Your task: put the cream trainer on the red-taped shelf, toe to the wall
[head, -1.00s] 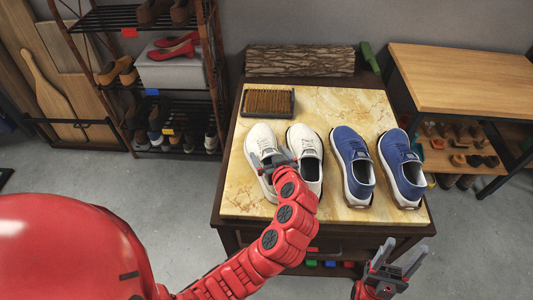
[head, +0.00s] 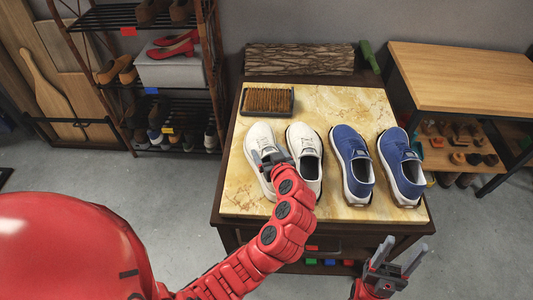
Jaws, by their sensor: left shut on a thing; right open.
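Two cream trainers stand side by side on the marble-look table top (head: 240,190), toes pointing to the back wall. My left gripper (head: 272,162) is shut on the left cream trainer (head: 259,140) at its opening; the trainer appears still on the table. The right cream trainer (head: 304,145) stands close beside it, partly hidden by my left arm. The red-taped shelf (head: 105,20) is the upper level of the rack at the back left, marked by a red tag (head: 129,32). My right gripper (head: 395,262) is open and empty in front of the table.
Two blue trainers (head: 352,155) stand on the right half of the table. A brush (head: 267,100) and a log (head: 300,59) lie toward the back. The red-taped shelf holds brown shoes (head: 150,12); lower shelves hold red heels (head: 173,46) on a grey box and other shoes.

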